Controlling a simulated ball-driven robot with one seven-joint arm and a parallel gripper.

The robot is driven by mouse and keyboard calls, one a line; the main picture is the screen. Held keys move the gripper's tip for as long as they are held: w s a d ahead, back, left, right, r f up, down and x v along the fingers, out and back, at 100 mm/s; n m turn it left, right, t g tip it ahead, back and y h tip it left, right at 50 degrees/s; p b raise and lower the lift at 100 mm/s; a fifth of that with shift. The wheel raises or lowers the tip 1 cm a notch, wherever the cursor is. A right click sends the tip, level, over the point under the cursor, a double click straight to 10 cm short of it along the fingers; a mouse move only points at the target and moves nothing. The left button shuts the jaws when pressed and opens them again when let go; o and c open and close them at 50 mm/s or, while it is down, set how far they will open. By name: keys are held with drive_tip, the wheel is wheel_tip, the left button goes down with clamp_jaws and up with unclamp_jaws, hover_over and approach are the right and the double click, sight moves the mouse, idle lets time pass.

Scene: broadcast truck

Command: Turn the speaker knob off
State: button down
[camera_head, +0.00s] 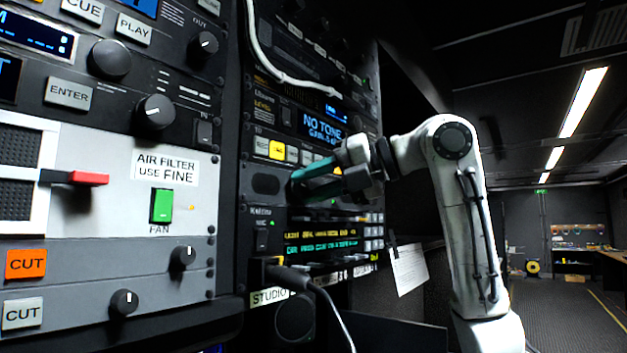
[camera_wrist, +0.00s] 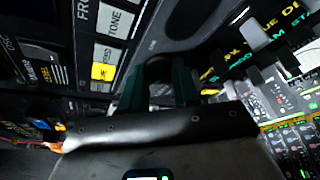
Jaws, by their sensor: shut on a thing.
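My gripper (camera_head: 298,184) reaches from the right to the dark rack panel, with its green fingers beside a dark oval speaker grille (camera_head: 265,184). In the wrist view my gripper (camera_wrist: 158,86) has its two green fingers on either side of a dark round knob (camera_wrist: 158,69), and it is shut on it. The grille also shows above the knob in the wrist view (camera_wrist: 192,17). In the head view the fingers hide the knob. The knob's pointer and markings cannot be made out.
A row of buttons with a lit yellow one (camera_head: 277,149) sits just above the fingers. A lit text display (camera_head: 320,240) and a plugged cable (camera_head: 290,276) are below. A left rack unit (camera_head: 110,215) has other knobs and a green fan switch (camera_head: 162,205). The aisle at right is open.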

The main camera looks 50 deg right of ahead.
drive_tip(key=n+h, duration=0.1)
drive_tip(key=n, duration=0.1)
drive_tip(key=n+h+p, duration=0.1)
drive_tip(key=n+h, duration=0.1)
drive_tip(key=shift+a+n+g, duration=0.2)
drive_tip(key=shift+n+g, duration=0.1)
drive_tip(key=n+h, duration=0.3)
drive_tip(key=n, duration=0.1)
drive_tip(key=shift+a, duration=0.2)
idle(0.4)
drive_tip(key=c, duration=0.8)
unclamp_jaws()
drive_tip(key=shift+r, duration=0.1)
drive_tip(key=b+v, duration=0.2)
drive_tip(key=v, duration=0.8)
drive_tip(key=shift+s+a, duration=0.2)
drive_tip(key=shift+s, duration=0.15)
